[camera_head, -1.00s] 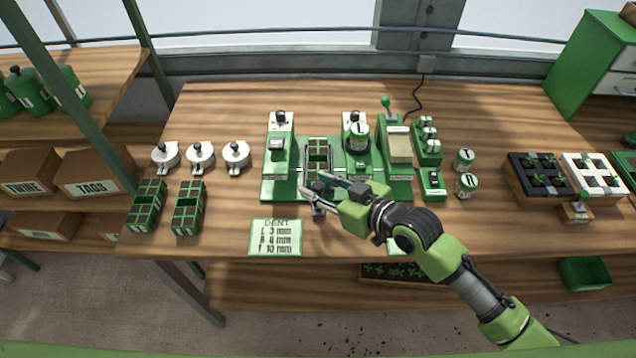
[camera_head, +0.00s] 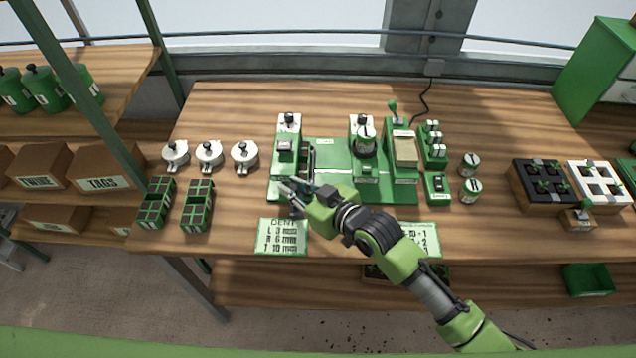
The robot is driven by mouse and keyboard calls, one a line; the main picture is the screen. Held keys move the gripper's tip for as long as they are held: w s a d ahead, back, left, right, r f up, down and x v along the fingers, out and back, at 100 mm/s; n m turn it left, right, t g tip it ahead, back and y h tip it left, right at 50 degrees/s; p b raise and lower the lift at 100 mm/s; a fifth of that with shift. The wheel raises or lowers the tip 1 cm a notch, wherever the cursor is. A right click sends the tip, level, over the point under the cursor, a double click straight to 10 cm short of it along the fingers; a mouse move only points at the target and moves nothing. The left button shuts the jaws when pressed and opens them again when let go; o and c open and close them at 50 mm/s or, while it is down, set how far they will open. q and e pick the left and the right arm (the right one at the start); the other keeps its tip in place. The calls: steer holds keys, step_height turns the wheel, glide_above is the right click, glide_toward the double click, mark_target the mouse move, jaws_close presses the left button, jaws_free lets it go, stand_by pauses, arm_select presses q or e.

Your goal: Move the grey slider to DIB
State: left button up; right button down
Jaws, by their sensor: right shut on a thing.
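The green seeder machine (camera_head: 330,150) stands in the middle of the bench. My right gripper (camera_head: 291,190) is at its front left edge, shut on a small grey part, seemingly the grey slider, mostly hidden by the fingers. A dark tray (camera_head: 307,158) sits on the machine bed behind the gripper, right beside the left station (camera_head: 287,150), and is partly hidden by it. The station labels are too small to read, so I cannot tell which says DIB. My left gripper is not in view.
A DENT card (camera_head: 282,236) lies in front of the machine; another card (camera_head: 425,240) is partly behind my arm. White lidded pots (camera_head: 244,157) and green cell trays (camera_head: 197,207) stand left. Cans (camera_head: 470,190) stand right. The machine bed right of the tray is clear.

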steer(key=a, duration=0.3)
steer(key=shift+a, duration=0.15)
steer(key=c, duration=2.1)
jaws_free()
steer(key=shift+c, duration=0.2)
steer(key=shift+o, duration=1.1)
steer(key=shift+a, duration=0.25)
steer(key=v, duration=1.2)
